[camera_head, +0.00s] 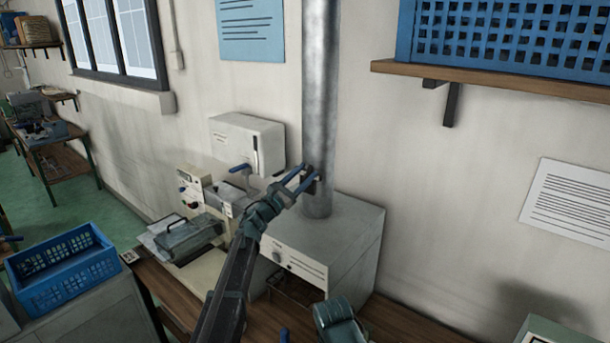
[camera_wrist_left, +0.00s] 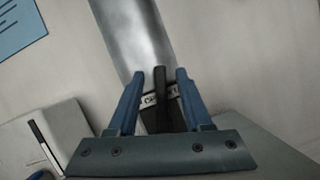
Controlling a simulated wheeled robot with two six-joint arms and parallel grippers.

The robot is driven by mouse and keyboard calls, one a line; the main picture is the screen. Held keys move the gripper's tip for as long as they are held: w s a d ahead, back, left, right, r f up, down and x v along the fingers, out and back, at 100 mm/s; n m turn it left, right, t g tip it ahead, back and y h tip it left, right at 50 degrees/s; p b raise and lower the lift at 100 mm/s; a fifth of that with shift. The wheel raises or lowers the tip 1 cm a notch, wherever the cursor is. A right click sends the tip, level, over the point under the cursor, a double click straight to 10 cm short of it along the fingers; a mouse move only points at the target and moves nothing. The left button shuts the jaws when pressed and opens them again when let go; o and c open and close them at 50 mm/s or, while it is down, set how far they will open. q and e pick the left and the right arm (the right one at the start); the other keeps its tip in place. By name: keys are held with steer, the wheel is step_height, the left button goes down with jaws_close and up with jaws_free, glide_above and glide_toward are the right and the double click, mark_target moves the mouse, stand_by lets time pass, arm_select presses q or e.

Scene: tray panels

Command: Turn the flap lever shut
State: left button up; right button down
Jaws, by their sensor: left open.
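The flap lever (camera_wrist_left: 161,98) is a short black handle on the front of the grey metal pipe (camera_head: 320,90). In the left wrist view it stands between the two blue fingers of my left gripper (camera_wrist_left: 160,75), with a small gap on each side. A dark plate with white lettering (camera_wrist_left: 148,101) sits behind it, and most of the text is hidden. In the head view my left gripper (camera_head: 308,173) is open at the lever, which the fingers largely cover. A teal part of my right arm shows at the bottom edge; its jaw state is unclear.
The pipe rises from a grey box oven (camera_head: 345,245) on a wooden bench. A white wall box (camera_head: 240,140) and a bench machine (camera_head: 190,235) stand to its left. A wooden shelf (camera_head: 500,78) with a blue crate is at upper right.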

arm_select(q)
steer(key=b+v, duration=0.4)
steer(key=v, duration=0.9)
steer(key=shift+s+b, duration=0.15)
steer(key=shift+b, duration=0.25)
steer(key=shift+a+f, duration=0.1)
steer(key=shift+a, duration=0.05)
steer(key=shift+c, duration=0.3)
